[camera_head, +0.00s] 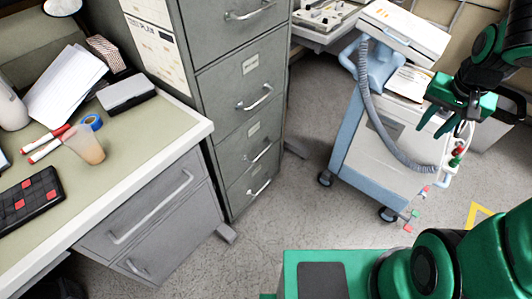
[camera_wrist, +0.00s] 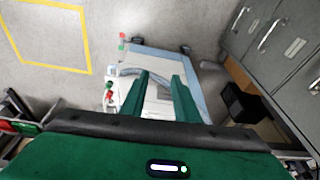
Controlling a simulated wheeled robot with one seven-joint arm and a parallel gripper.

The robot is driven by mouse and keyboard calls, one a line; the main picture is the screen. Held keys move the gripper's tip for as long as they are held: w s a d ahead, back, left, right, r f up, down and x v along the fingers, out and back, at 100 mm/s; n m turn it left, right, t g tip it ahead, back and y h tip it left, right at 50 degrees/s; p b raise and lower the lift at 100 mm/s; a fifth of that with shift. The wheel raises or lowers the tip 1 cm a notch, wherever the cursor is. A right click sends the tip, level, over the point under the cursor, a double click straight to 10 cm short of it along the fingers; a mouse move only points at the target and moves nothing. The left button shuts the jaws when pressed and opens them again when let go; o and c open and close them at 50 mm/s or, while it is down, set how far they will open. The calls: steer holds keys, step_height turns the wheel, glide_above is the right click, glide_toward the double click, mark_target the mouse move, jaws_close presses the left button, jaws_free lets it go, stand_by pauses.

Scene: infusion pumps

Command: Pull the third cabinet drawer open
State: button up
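The grey filing cabinet (camera_head: 215,110) stands left of centre in the head view, with several drawers stacked one above another, all shut. Counting from the top visible one, the third drawer (camera_head: 244,158) has a silver bar handle (camera_head: 262,152) and a small label. My gripper (camera_head: 433,128) is at the right, well away from the cabinet and in front of the medical cart. Its green fingers are apart with nothing between them, also in the wrist view (camera_wrist: 160,80). The cabinet shows at the upper right of the wrist view (camera_wrist: 292,45), partly cut off.
The blue and white cart (camera_head: 385,150) with a grey hose stands right of the cabinet. A desk (camera_head: 185,125) with drawers, pens and a cup stands at the left, close beside the cabinet. Bare floor (camera_head: 295,215) lies in front of the cabinet and cart.

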steer(key=w+a+f+t, duration=0.2)
steer(key=w+a+f, duration=0.25)
steer(key=w, duration=0.45)
steer(key=w+a+f+t, duration=0.1)
steer(key=w+a+f, duration=0.3)
steer(key=w, duration=0.5)
steer(key=w+a+f+m+t+y, duration=0.1)
steer(key=w+a+f+t+y, duration=0.25)
steer(key=w+a+f, duration=0.8)
steer(key=m+t+y, duration=0.4)
steer(key=t+y, duration=0.1)
steer(key=y, duration=0.1)
glide_toward(264, 151)
steer(key=shift+h, duration=0.25)
steer(key=x, duration=1)
steer(key=shift+a+f, duration=0.2)
steer(key=shift+f, duration=0.05)
steer(key=shift+c, duration=0.3)
